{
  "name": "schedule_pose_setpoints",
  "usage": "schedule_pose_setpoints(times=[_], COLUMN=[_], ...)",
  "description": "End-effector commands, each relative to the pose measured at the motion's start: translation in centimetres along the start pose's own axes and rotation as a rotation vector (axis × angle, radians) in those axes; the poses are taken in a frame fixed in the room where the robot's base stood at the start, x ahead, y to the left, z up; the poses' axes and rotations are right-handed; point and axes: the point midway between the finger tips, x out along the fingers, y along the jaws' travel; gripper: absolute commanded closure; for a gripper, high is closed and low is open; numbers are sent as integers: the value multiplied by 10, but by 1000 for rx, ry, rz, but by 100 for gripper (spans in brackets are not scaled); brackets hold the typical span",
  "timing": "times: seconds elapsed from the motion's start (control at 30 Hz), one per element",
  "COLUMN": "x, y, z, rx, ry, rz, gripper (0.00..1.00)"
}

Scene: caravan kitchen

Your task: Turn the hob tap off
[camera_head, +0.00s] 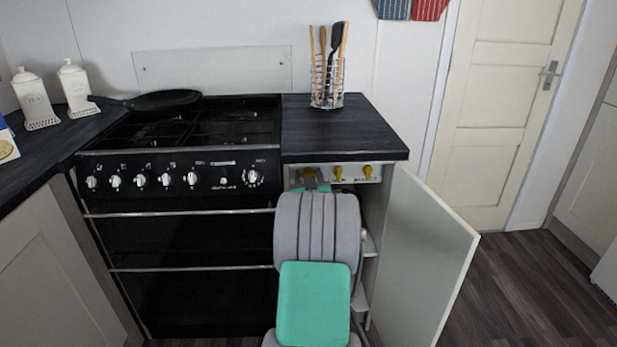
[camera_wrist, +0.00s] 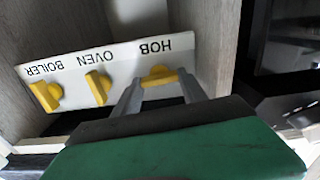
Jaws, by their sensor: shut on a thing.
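The white tap panel (camera_head: 353,181) is inside the open cupboard right of the cooker. In the wrist view the hob tap (camera_wrist: 158,74) is yellow, under the label HOB. Its handle lies roughly along the panel, while the oven tap (camera_wrist: 98,88) and boiler tap (camera_wrist: 46,96) handles lie more across it. My gripper (camera_wrist: 161,80) is shut on the hob tap, one finger at each end of the handle. In the head view my gripper (camera_head: 310,186) is at the panel's left end, and it and my arm largely hide the hob tap.
The cupboard door (camera_head: 425,255) stands open to the right of my arm. The cooker (camera_head: 180,220) is close on the left, and the dark worktop (camera_head: 345,130) is just above. A utensil holder (camera_head: 327,85) stands on it. The floor (camera_head: 525,285) is clear at right.

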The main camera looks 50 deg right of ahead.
Motion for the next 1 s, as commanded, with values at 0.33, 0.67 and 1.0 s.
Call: schedule_pose_setpoints(times=[0.33,0.67,1.0], x=[0,0,0], y=[0,0,0], z=[1,0,0], rx=[6,90,89], ry=[0,-1,0], rz=[0,0,0], gripper=[91,91,29])
